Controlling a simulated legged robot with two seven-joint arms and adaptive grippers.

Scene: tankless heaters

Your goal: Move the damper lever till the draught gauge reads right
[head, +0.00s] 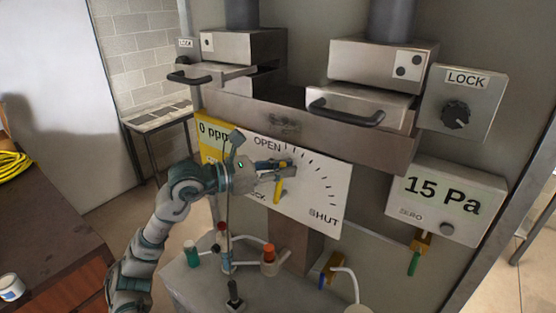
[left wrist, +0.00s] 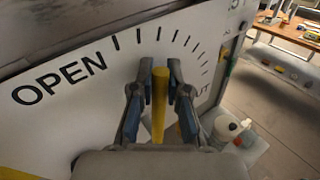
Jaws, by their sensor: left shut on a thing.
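My left gripper (head: 287,164) is at the white damper plate (head: 318,207), which is marked OPEN at the upper left and SHUT at the lower right, with an arc of ticks between. The left wrist view shows its two fingers (left wrist: 160,75) shut on the yellow damper lever (left wrist: 158,103), one on each side. In the head view part of the yellow lever (head: 279,190) shows below the fingers; the rest is hidden by the gripper. In the wrist view the lever points at the ticks to the right of OPEN. The draught gauge (head: 441,193) reads 15 Pa. My right gripper is out of view.
Two metal drawers with black handles (head: 345,111) stand above the plate. A LOCK box (head: 460,100) with a black knob is at the upper right. A yellow panel reads 0 ppm (head: 214,132). A grey stand with small bottles (head: 192,253) lies below.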

